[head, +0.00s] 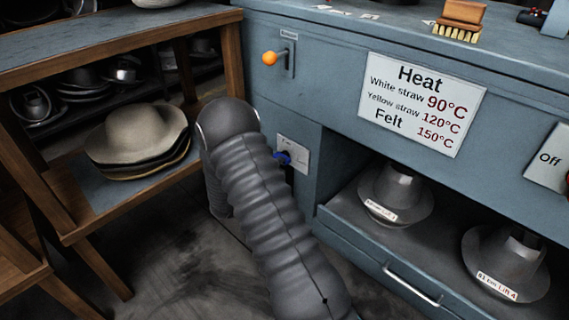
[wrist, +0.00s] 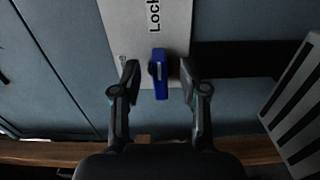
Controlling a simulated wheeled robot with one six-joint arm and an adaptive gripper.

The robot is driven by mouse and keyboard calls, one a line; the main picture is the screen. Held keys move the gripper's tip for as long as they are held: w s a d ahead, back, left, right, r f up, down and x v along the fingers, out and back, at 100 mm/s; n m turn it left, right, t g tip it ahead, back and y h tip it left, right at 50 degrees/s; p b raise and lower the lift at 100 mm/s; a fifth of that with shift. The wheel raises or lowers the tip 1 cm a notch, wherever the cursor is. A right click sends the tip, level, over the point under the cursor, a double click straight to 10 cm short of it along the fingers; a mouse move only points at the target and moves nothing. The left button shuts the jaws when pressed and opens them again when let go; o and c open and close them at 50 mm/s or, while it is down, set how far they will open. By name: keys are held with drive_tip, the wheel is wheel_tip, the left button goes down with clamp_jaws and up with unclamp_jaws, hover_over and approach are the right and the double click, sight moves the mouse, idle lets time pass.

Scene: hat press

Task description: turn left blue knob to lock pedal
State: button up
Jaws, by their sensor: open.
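The blue knob (head: 283,157) sits on a pale plate (head: 293,150) on the blue-grey cabinet front, just right of my arm in the head view. In the wrist view the blue knob (wrist: 160,74) lies between the two fingers of my gripper (wrist: 158,80), with a gap visible on each side. The gripper is open around the knob. The plate (wrist: 125,35) behind it carries the word "Lock", turned sideways. My gripper is hidden behind my arm in the head view. The pedal is not clearly visible.
An orange-knobbed lever (head: 269,58) is above the plate. Stacked hats (head: 137,139) lie on a wooden shelf at left. Metal hat forms (head: 395,192) stand in the open cabinet bay at right, above a drawer handle (head: 411,285). A striped grey part (wrist: 297,105) is at the right of the wrist view.

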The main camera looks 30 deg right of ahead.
drive_tip(key=v, duration=0.8)
drive_tip(key=shift+a, duration=0.15)
